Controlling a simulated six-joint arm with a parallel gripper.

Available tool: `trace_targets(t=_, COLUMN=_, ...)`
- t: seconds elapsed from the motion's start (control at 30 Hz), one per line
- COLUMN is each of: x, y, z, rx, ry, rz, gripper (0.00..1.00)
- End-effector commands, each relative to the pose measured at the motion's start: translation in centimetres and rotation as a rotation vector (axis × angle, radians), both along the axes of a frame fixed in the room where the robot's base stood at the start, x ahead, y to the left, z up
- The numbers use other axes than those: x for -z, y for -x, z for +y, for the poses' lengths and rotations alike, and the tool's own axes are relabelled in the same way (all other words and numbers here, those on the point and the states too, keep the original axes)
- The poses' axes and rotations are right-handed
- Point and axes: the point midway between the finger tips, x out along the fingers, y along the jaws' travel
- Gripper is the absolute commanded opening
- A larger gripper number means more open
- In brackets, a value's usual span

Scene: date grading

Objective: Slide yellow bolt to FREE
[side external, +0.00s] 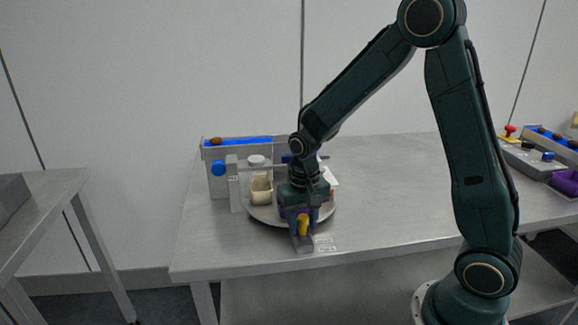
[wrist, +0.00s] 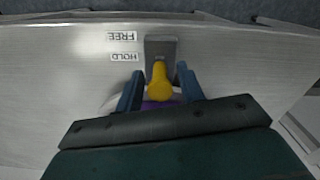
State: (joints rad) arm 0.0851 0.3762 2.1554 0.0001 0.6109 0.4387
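The yellow bolt (wrist: 158,86) sits on a grey slide track (wrist: 161,48), its knob at the end of the track nearer my gripper. The HOLD label (wrist: 125,57) and, further along, the FREE label (wrist: 121,36) lie beside the track; the knob is nearer to HOLD. My gripper (wrist: 159,82) has its two blue fingers on either side of the knob, with narrow gaps visible, so it looks open around it. In the side external view the yellow bolt (side external: 303,225) shows below my gripper (side external: 300,215), at the front of a round turntable (side external: 263,217).
A cream cup (side external: 261,190) and a white-lidded jar (side external: 256,162) stand on or by the turntable. A grey frame with a blue knob (side external: 218,169) is at the left. A purple part (wrist: 160,105) lies beneath my gripper. The table's front right is clear.

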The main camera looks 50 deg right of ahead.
Motion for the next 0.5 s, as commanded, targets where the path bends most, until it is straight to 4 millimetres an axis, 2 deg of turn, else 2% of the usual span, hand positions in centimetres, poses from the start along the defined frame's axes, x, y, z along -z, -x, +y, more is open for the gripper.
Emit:
trace_targets(t=0.2, x=0.00, y=-0.01, z=-0.01, rx=0.000, ry=0.000, rz=0.000, gripper=0.38)
trace_targets(t=0.4, x=-0.02, y=-0.01, z=-0.01, rx=0.000, ry=0.001, rz=-0.001, gripper=0.00)
trace_targets(t=0.5, x=-0.03, y=-0.02, z=-0.01, rx=0.000, ry=0.001, rz=-0.001, gripper=0.00)
